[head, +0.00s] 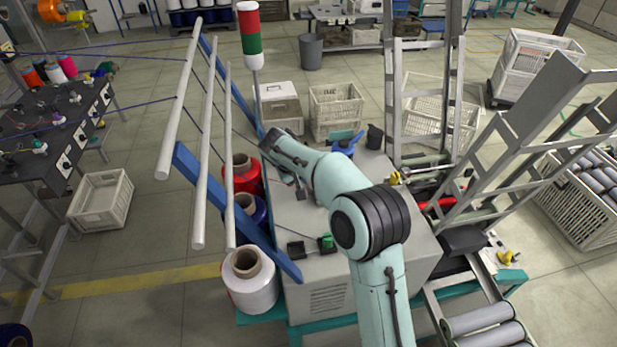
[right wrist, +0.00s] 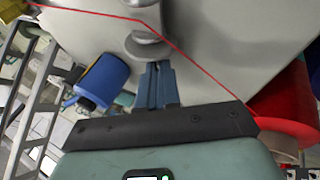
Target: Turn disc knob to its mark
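In the right wrist view, a grey metal disc knob (right wrist: 148,48) with a round post above it stands out from a pale grey surface. The blue fingers of my right gripper (right wrist: 157,66) point at it with their tips close below the disc. They lie side by side with nothing visible between them. I cannot tell whether they touch the disc. No mark on the knob can be made out. In the head view my right arm reaches over the grey machine (head: 325,275), and its dark wrist hides the fingers and the knob. My left gripper is not in view.
A red thread (right wrist: 195,55) runs past the disc in the wrist view, with a blue cylinder (right wrist: 102,80) at left. In the head view, pale rods (head: 208,130), a blue bar (head: 235,215) and thread cones (head: 250,280) stand left of the machine. A grey ladder-like frame (head: 530,130) rises right.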

